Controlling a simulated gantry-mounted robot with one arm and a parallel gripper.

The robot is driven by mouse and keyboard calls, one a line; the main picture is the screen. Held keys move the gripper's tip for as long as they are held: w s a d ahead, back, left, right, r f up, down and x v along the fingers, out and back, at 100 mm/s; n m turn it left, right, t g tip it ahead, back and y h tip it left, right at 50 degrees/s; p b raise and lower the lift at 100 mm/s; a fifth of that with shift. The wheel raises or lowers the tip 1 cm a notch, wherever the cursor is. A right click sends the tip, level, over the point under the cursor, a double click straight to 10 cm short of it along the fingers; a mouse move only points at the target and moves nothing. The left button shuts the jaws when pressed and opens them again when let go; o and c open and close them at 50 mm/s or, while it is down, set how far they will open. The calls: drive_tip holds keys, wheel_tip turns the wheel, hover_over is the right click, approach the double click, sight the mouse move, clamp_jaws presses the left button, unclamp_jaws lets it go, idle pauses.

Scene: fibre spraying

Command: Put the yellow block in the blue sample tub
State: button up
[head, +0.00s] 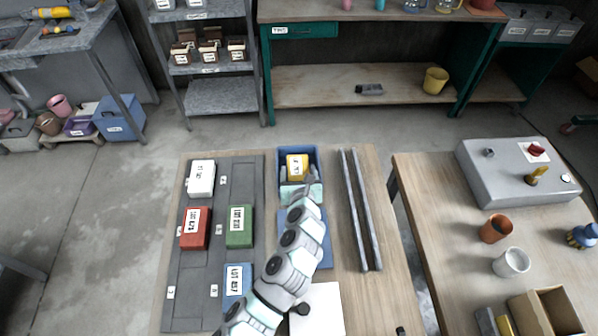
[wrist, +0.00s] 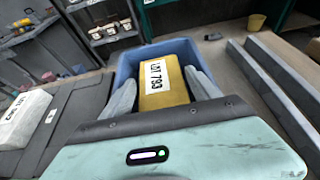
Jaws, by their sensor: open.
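The yellow block (head: 297,167), with a white label, is inside the blue sample tub (head: 282,164) at the top middle of the near table. My gripper (head: 298,184) is over the tub. In the wrist view, the yellow block (wrist: 163,88) lies between the two spread fingers of my gripper (wrist: 160,77), within the walls of the blue tub (wrist: 150,52). The fingers are open, one on each side of the block. The lower end of the block and the tub floor are hidden.
Left of the tub, a dark grey board (head: 215,290) holds a white block (head: 201,178), a red block (head: 195,228), a green block (head: 239,226) and a blue block (head: 237,281). Two grey rails (head: 362,215) lie right of the tub. My arm partly covers a blue mat (head: 322,250).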

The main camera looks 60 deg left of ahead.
drive_tip(key=v, duration=1)
drive_tip(key=shift+s+d+r+p, duration=0.1)
drive_tip(key=shift+s+d+p, duration=0.1)
drive_tip(key=shift+d+p, duration=0.1)
drive_tip(key=shift+s+d+r, duration=0.1)
drive_tip(key=shift+d+r, duration=0.05)
drive_tip(key=shift+d, duration=0.25)
